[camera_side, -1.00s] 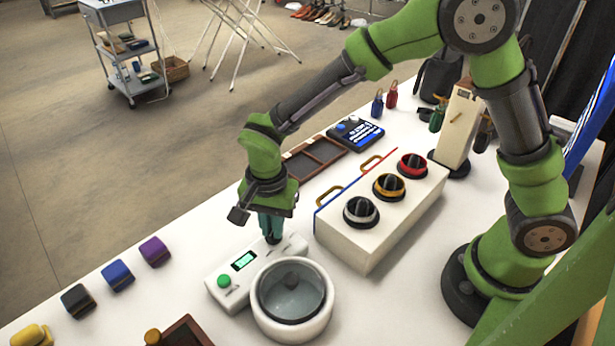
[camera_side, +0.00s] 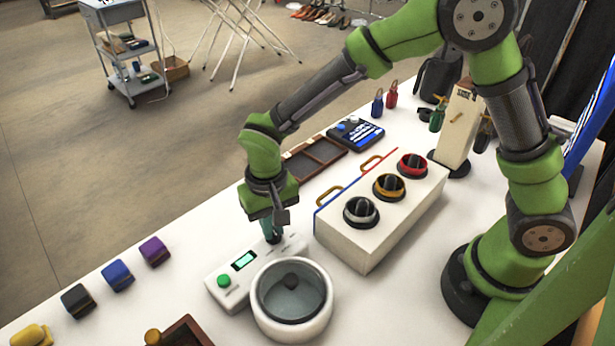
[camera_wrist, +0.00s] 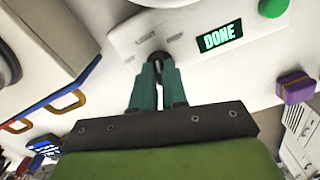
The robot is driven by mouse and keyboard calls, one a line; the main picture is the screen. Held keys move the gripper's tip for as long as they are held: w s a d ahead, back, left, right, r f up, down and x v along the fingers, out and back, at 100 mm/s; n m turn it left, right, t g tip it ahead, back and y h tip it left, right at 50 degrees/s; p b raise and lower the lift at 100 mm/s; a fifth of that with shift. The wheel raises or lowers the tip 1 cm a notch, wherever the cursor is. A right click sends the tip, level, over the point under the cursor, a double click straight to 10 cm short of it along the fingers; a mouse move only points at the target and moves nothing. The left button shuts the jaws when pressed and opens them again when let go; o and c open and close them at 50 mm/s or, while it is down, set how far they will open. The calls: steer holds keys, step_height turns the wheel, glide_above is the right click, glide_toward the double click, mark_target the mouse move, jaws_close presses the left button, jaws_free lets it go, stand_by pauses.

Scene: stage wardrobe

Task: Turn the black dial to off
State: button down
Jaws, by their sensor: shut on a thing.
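The black dial (camera_wrist: 157,61) is on a white control box (camera_side: 222,294) and is mostly hidden by my fingers. My gripper (camera_wrist: 157,72) points down over the box's far right end in the side view, with its teal fingers closed on either side of the dial. It also shows in the side view (camera_side: 272,238). The box has a lit green display (camera_side: 244,261), which reads DONE in the wrist view (camera_wrist: 219,37). A green button (camera_side: 224,281) is at the box's near left end. Small labels by the dial are unreadable.
A round white pot (camera_side: 262,320) with a glassy top stands against the box. Purple (camera_side: 154,250), blue (camera_side: 117,275) and black (camera_side: 78,301) blocks lie left. A wooden tray (camera_side: 314,158) lies behind.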

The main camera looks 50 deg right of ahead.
steer(key=n, duration=1.1)
steer(key=shift+r, duration=0.1)
steer(key=shift+n, duration=2.1)
steer(key=c, duration=1.2)
jaws_free()
steer(key=shift+o, duration=0.2)
step_height(320, 180, up, 17)
